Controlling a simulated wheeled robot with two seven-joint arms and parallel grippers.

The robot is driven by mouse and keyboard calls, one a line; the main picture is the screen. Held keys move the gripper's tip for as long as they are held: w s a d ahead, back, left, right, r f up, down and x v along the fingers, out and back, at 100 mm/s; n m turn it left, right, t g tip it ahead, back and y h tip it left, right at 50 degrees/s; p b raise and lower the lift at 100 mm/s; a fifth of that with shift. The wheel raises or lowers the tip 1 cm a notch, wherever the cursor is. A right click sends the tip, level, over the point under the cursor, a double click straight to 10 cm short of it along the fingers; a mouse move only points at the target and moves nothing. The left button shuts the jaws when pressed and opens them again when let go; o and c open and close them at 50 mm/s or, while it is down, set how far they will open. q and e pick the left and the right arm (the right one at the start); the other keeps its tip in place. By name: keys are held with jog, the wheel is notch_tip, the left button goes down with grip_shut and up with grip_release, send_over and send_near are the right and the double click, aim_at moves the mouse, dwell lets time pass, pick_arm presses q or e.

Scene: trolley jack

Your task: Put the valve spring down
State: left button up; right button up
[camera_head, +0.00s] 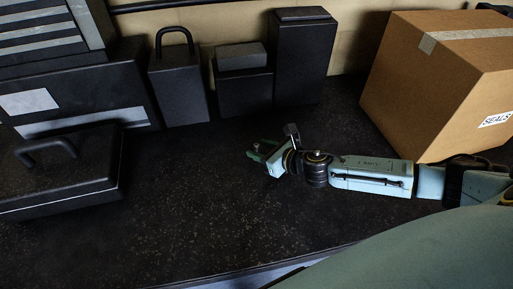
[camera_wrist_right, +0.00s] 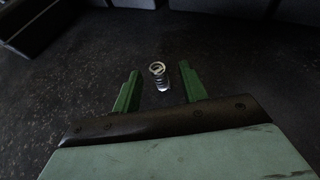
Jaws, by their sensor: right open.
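The valve spring (camera_wrist_right: 158,75) is a small silvery coil in the right wrist view. It is between and slightly beyond the two green fingertips of my right gripper (camera_wrist_right: 158,78), with a gap on both sides. The spring looks upright on the dark worktop, though its base is hard to make out. In the head view my right gripper (camera_head: 263,153) is low over the middle of the worktop, its fingers apart. I cannot make out the spring in the head view. My left gripper is not in either view.
A cardboard box marked SEALS (camera_head: 440,85) stands at the back right, near my right arm. Dark containers (camera_head: 300,60) line the back, and a black case with a handle (camera_head: 60,170) lies at left. The dark worktop (camera_head: 190,215) is clear in front.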

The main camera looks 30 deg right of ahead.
jog(key=shift+x, duration=1)
grip_shut()
